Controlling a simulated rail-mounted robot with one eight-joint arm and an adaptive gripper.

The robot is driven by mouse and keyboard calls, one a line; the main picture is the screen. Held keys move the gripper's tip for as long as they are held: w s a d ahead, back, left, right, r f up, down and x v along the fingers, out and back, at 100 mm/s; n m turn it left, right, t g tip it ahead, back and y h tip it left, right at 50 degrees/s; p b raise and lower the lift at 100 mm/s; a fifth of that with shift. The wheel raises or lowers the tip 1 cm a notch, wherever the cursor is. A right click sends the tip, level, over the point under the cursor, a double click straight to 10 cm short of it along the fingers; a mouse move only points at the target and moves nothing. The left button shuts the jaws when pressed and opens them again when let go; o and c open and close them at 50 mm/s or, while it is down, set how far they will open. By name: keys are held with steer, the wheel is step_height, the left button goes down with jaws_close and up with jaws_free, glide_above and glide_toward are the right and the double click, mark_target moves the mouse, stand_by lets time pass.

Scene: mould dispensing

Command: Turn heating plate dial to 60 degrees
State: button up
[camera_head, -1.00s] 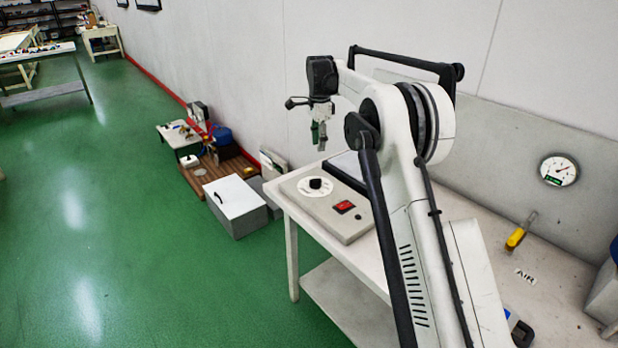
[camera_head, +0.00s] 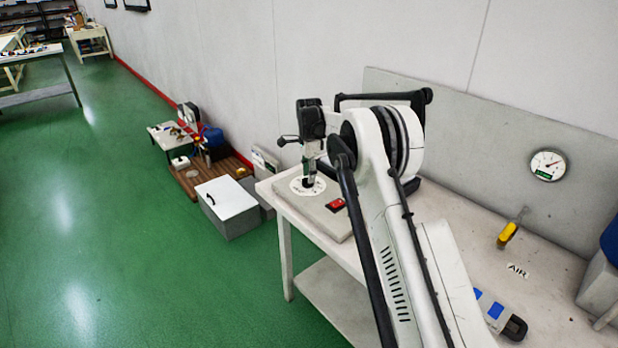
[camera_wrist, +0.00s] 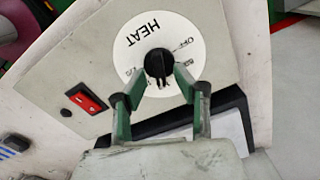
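The heating plate (camera_head: 327,217) is a grey flat box on the bench with a white round dial face (camera_wrist: 190,30) marked HEAT and OFF. Its black knob (camera_wrist: 158,64) stands at the centre of the face. My gripper (camera_wrist: 160,78) is down at the dial, with one green-tipped finger on each side of the knob. The fingertips are very close to the knob; whether they press on it is unclear. In the head view my gripper (camera_head: 308,181) covers most of the knob. The fingers hide part of the scale, so the knob's setting is not readable.
A red switch (camera_head: 336,205) sits beside the dial and also shows in the wrist view (camera_wrist: 86,101). A pressure gauge (camera_head: 548,164) is on the back panel.

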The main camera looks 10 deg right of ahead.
steer(key=shift+f, duration=0.6)
jaws_close()
